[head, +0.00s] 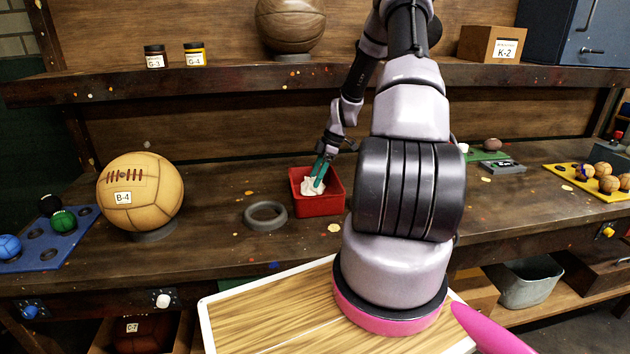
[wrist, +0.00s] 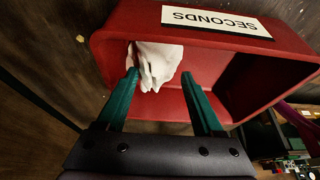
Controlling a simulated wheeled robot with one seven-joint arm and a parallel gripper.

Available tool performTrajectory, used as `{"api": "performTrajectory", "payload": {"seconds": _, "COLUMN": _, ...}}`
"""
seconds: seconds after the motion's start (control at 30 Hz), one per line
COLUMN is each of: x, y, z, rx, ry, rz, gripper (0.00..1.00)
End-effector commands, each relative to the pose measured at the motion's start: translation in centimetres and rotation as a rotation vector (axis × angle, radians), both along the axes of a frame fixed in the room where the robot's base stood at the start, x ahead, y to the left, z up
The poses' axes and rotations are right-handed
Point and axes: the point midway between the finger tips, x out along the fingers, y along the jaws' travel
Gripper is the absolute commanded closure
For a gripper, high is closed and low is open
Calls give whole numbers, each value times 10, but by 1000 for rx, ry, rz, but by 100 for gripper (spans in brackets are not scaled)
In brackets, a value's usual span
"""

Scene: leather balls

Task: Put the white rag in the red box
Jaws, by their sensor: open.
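The red box (head: 330,203) stands on the workbench near the middle of the head view. In the wrist view the red box (wrist: 285,48) carries a white label reading "SECONDS". The white rag (head: 309,187) is crumpled inside the box, and in the wrist view it lies toward the box's left side (wrist: 160,62). My gripper (head: 321,171) reaches down into the box with its green fingers apart. In the wrist view, the left finger of my gripper (wrist: 165,88) is beside the rag, and the right finger is clear of it. I cannot tell whether the left finger touches the rag.
A grey ring (head: 265,215) lies just left of the box. A large tan ball (head: 141,191) marked B-4 stands farther left, near a blue tray (head: 75,232) of small balls. A yellow tray (head: 588,184) with several balls is at right. A shelf (head: 240,78) runs above.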

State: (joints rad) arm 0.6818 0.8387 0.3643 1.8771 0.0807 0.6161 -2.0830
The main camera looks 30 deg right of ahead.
Motion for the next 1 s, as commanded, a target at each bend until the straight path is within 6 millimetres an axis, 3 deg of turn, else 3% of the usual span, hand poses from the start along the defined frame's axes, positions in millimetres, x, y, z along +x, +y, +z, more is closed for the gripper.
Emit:
{"api": "performTrajectory", "payload": {"seconds": 0.3, "x": -7, "y": -27, "z": 65, "rx": -3, "ry": -4, "rz": -2, "gripper": 31}}
{"api": "performTrajectory", "payload": {"seconds": 0.6, "x": -11, "y": -37, "z": 98, "rx": -7, "ry": 1, "rz": -7, "gripper": 31}}
{"api": "performTrajectory", "payload": {"seconds": 0.77, "x": -16, "y": -18, "z": 136, "rx": -53, "ry": 28, "rz": -95, "gripper": 31}}
{"api": "performTrajectory", "payload": {"seconds": 1.0, "x": -52, "y": 40, "z": 236, "rx": -144, "ry": 54, "rz": -442, "gripper": 31}}
